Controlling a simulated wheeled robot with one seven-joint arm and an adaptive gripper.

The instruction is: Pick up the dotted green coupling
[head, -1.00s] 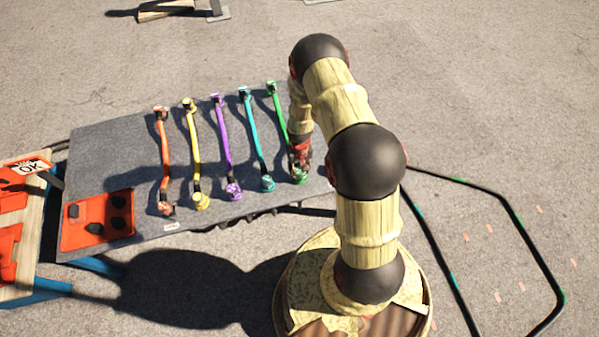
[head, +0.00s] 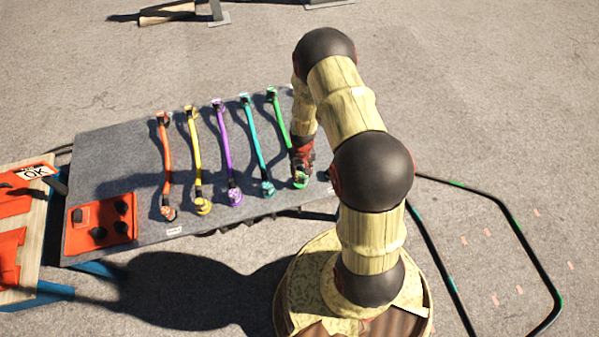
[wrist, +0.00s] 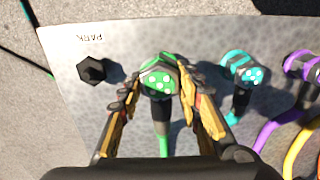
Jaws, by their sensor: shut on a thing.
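The dotted green coupling (wrist: 157,82) is at the near end of the green cable, with white dots on its face. In the head view it (head: 300,181) shows at the near right of the grey table, partly hidden by my gripper. My gripper (wrist: 158,76) has a finger on each side of the coupling and is shut on it. In the head view my gripper (head: 302,162) points down at the table. I cannot tell whether the coupling is clear of the table surface.
The teal dotted coupling (wrist: 243,70) is close on the right in the wrist view, then the purple coupling (wrist: 302,67). A black hexagonal post (wrist: 93,70) stands left, by the "PARK" label. An orange panel (head: 101,222) lies on the grey table (head: 110,165).

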